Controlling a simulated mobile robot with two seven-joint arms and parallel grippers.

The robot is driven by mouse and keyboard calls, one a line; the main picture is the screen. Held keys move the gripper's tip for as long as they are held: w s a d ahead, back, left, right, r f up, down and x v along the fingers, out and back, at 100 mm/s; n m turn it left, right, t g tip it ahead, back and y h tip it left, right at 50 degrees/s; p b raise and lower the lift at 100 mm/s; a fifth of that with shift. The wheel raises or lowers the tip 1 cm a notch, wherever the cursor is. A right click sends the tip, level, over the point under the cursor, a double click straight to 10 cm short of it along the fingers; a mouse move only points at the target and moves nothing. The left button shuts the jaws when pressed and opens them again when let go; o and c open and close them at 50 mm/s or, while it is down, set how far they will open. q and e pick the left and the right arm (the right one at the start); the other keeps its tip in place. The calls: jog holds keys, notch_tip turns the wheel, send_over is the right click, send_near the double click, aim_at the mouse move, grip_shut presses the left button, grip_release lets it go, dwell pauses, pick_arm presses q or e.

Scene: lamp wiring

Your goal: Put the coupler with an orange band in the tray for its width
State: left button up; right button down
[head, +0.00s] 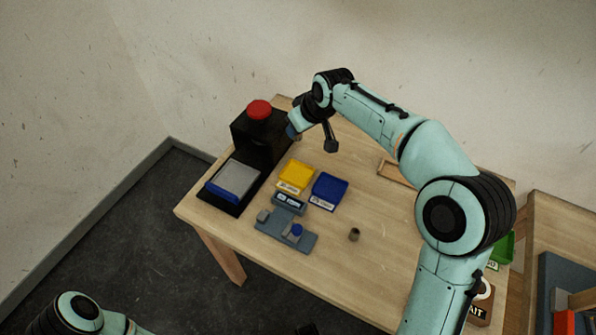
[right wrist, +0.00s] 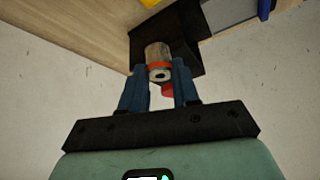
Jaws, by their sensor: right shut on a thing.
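The coupler with an orange band (right wrist: 159,62) shows in the right wrist view as a short greyish cylinder with a hole in its near end. My right gripper (right wrist: 158,80) is shut on it, one blue finger on each side. In the head view my right gripper (head: 292,131) is at the black machine's right side, above the table; I cannot make out the coupler there. A yellow tray (head: 296,176) and a blue tray (head: 329,189) stand side by side with labels. A green tray (head: 505,248) is partly hidden behind my right arm. My left gripper is not in view.
The black machine with a red button (head: 259,109) and a grey plate (head: 238,179) stands at the table's left. A grey-blue fixture (head: 272,228) with a small display (head: 289,200) is before the trays. A wooden tray (head: 393,174) is farther back.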

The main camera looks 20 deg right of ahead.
notch_tip(320, 180, down, 16)
jog(key=shift+f+b, duration=0.1)
jog(key=shift+b, duration=0.7)
jog(key=shift+f, duration=0.1)
jog(key=c, duration=1.2)
grip_release()
jog(key=shift+f, duration=0.1)
jog(key=shift+c, duration=0.2)
jog(key=o, duration=0.4)
jog(key=shift+s+r, duration=0.1)
jog(key=shift+r, duration=0.45)
jog(key=v, duration=1.1)
jog(key=shift+s+r, duration=0.15)
jog(key=shift+s, duration=0.05)
